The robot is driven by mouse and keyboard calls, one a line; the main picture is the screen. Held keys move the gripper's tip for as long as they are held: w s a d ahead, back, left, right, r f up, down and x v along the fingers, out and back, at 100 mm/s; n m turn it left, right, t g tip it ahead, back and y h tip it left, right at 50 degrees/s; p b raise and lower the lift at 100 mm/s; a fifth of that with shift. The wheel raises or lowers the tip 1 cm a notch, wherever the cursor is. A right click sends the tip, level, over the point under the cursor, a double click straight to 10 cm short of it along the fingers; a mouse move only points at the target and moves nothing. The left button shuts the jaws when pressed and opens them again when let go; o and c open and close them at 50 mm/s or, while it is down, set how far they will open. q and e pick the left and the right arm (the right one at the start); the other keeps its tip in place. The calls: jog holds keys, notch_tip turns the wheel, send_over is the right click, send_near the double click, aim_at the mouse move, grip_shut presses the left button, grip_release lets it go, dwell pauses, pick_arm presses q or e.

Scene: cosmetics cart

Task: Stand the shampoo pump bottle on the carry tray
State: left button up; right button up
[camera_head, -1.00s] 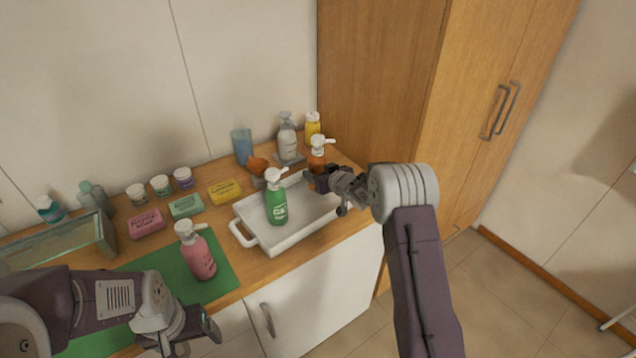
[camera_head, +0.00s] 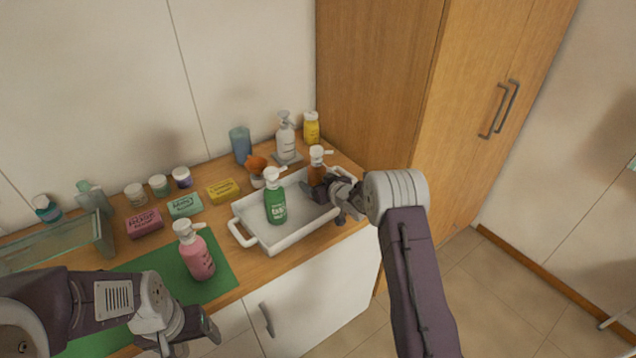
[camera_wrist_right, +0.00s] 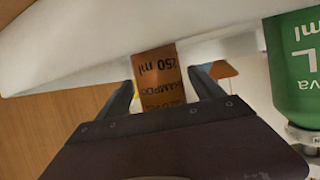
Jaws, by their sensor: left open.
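The amber shampoo pump bottle (camera_head: 317,172) has a white pump head and is upright at the far right part of the white carry tray (camera_head: 284,236). In the right wrist view its label (camera_wrist_right: 157,75) reads shampoo, 250 ml. My left gripper (camera_head: 196,340) is open and empty at the front left.
A pink pump bottle (camera_head: 198,260) stands on the green mat (camera_head: 222,277). Soaps and small jars are left. A wooden cabinet (camera_head: 380,90) rises behind.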

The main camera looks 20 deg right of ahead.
jog(key=shift+s+r, duration=0.1)
jog(key=shift+r, duration=0.25)
jog(key=b+v, duration=0.1)
jog(key=v, duration=1)
jog(key=shift+s, duration=0.4)
jog(key=shift+d, duration=0.15)
jog(key=s+a+f+m+g+h, duration=0.1)
jog(key=s+g, duration=0.3)
jog(key=s, duration=0.6)
jog(key=s+a+f+m+g+h, duration=0.1)
jog(key=s+a+f+g, duration=0.1)
jog(key=s, duration=0.8)
jog(key=s+a+f+m+g+h, duration=0.1)
jog(key=s+f+g, duration=0.3)
jog(key=s, duration=0.6)
jog(key=shift+a+g, duration=0.2)
jog(key=shift+g, duration=0.8)
